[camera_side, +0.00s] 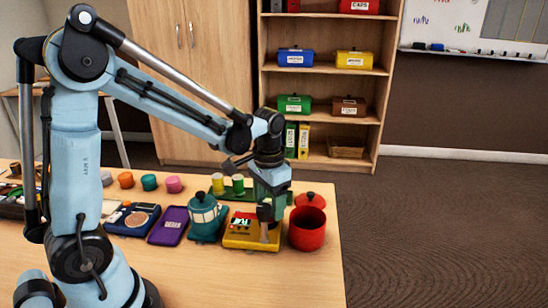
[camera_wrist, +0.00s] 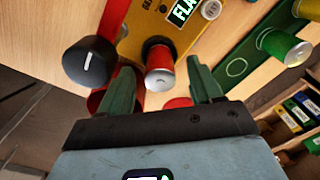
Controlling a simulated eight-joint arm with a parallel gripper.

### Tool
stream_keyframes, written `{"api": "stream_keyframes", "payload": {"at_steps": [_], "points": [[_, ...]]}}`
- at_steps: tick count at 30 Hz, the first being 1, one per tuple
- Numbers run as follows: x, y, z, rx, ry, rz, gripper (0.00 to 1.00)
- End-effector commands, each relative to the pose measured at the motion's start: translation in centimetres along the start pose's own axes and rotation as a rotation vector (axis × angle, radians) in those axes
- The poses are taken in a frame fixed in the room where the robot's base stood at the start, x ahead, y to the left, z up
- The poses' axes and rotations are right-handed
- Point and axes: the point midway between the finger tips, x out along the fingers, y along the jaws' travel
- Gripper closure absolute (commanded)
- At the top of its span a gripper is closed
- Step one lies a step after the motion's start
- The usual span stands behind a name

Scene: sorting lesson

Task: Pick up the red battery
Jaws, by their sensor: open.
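The red battery (camera_wrist: 160,72), a red cylinder with a silver end, shows in the wrist view at the edge of a yellow device (camera_wrist: 150,22). Its far end meets a dark round spot on the device; I cannot tell how deep it sits. My gripper (camera_wrist: 158,80) is open, with one green finger on each side of the battery and gaps visible between. In the side view my gripper (camera_side: 268,212) is low over the right part of the yellow device (camera_side: 245,238), and I cannot make out the battery there.
A black knob (camera_wrist: 88,62) stands left of the battery. A red pot (camera_side: 307,230) is close on the right in the side view, with a red lid (camera_side: 310,200) behind. A green rack (camera_side: 228,194) holds other batteries.

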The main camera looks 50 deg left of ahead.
Motion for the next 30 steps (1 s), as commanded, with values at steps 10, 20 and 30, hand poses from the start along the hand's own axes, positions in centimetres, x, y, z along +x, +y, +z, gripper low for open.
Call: {"api": "stream_keyframes", "payload": {"at_steps": [10,20,30], "points": [[1.24,-0.04,0.01,-0.001,0.001,-0.001,0.36],[1.22,-0.03,0.01,-0.001,0.001,-0.001,0.74],[1.20,-0.03,0.02,-0.001,0.001,-0.001,1.00]]}}
